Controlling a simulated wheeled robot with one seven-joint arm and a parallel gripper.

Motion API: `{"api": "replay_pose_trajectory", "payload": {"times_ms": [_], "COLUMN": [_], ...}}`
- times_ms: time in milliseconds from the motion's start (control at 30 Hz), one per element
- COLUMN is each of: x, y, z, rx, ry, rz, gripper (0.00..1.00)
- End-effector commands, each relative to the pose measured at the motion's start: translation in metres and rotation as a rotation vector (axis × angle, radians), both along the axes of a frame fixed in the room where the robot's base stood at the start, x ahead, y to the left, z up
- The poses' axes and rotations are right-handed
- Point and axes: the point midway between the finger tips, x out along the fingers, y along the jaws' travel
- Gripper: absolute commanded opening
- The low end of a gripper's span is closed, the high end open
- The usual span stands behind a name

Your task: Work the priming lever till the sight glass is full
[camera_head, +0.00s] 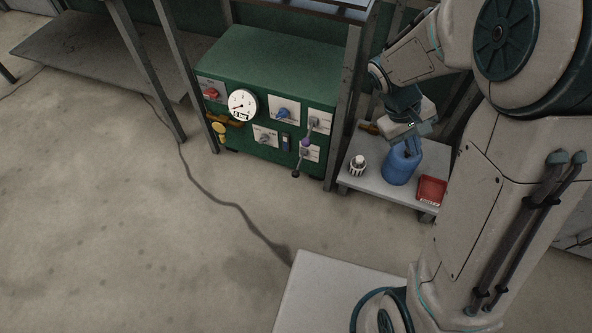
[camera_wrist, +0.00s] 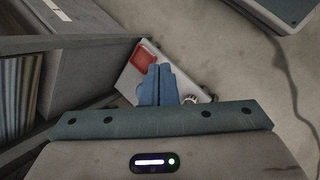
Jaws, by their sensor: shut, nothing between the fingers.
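The green cabinet (camera_head: 262,85) carries a front panel of controls. A lever with a dark knob (camera_head: 296,174) hangs down at the panel's lower right; I cannot read its label. A small dark upright window (camera_head: 286,142), perhaps the sight glass, sits left of it; its level is too small to tell. My gripper (camera_head: 413,147) is shut and empty, pointing down above the side shelf, to the right of the panel and apart from the lever. In the wrist view its blue fingers (camera_wrist: 159,72) are together, above the shelf.
A round gauge (camera_head: 242,105) is on the panel. A metal post (camera_head: 343,120) separates panel and shelf.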

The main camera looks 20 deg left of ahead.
Motion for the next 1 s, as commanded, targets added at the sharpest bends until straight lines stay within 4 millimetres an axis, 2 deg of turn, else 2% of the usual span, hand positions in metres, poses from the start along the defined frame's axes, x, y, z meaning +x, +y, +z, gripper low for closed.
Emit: {"api": "replay_pose_trajectory", "payload": {"times_ms": [33, 200, 367, 533, 767, 1000], "x": [0.011, 0.045, 0.071, 0.091, 0.101, 0.086], "y": [0.010, 0.040, 0.075, 0.118, 0.183, 0.252], "z": [-0.022, -0.074, -0.128, -0.190, -0.280, -0.383], "rx": [-0.049, -0.212, -0.368, -0.532, -0.751, -0.969], "ry": [0.022, 0.057, 0.074, 0.073, 0.041, -0.025], "rz": [0.061, 0.253, 0.446, 0.663, 0.976, 1.330], "gripper": [0.00, 0.00, 0.00, 0.00, 0.00, 0.00]}}
